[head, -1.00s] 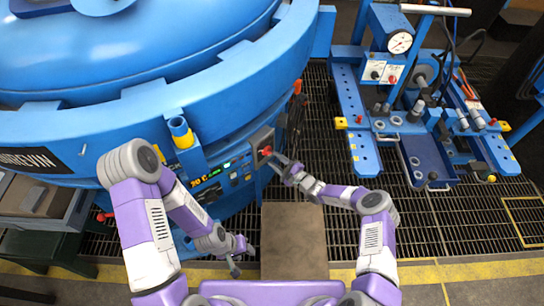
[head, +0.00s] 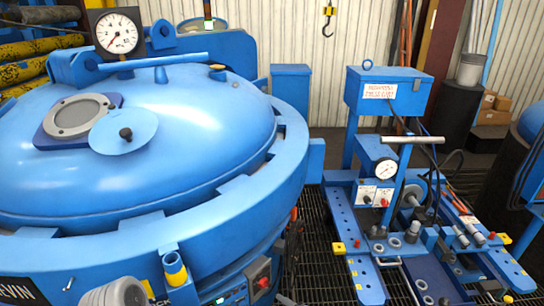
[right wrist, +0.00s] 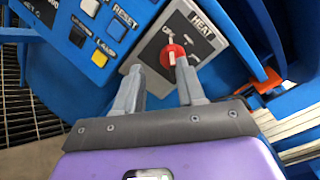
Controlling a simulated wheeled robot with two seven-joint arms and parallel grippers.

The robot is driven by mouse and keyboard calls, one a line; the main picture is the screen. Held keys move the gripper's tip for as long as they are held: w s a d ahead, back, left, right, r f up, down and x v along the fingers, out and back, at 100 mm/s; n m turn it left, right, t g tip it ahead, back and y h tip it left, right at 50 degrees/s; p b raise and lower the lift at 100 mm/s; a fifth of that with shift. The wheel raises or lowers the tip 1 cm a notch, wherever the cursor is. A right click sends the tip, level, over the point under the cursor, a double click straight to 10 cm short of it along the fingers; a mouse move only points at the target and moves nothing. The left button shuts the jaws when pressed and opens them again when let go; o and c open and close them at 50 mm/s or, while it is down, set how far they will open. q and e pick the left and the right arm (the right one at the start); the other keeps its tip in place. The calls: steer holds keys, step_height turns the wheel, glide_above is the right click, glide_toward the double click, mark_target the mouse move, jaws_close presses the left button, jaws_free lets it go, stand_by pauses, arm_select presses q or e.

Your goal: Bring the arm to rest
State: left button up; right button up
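My right gripper (right wrist: 156,78) shows in the right wrist view with its two grey fingers apart and nothing held between them. It is in front of the grey HEAT switch panel (right wrist: 208,62). The red knob (right wrist: 170,56) of the switch is just beyond the tip of the right-hand finger; I cannot tell whether they touch. In the head view the panel with its red knob (head: 263,282) is at the bottom edge. Only a grey joint of my left arm shows at the bottom left; my left gripper is out of view.
The big blue furnace (head: 150,165) with its round lid fills the left. A blue fixture with a gauge (head: 386,168) stands at the right on the grating. A blue box (head: 388,92) is behind it. A hook (head: 327,24) hangs at the back. Buttons (right wrist: 100,58) are beside the HEAT panel.

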steer(key=s+a+f+n+g+h, duration=0.15)
steer(key=s+n+g, duration=0.35)
steer(key=s, duration=0.5)
steer(key=s+a+f+n+g+h, duration=0.1)
steer(key=s+a+f+n+g, duration=0.15)
steer(key=s+g, duration=0.5)
steer(key=s+d+r+n+t+h, duration=0.1)
steer(key=s+d+r+n+h, duration=0.1)
steer(key=s, duration=0.5)
steer(key=s+d+r+n+h, duration=0.2)
steer(key=s+d+n+h, duration=0.1)
steer(key=s+d, duration=0.4)
steer(key=shift+s+d+r+n+t+h, duration=0.2)
steer(key=shift+d+n+t+h, duration=0.15)
steer(key=shift+h, duration=0.5)
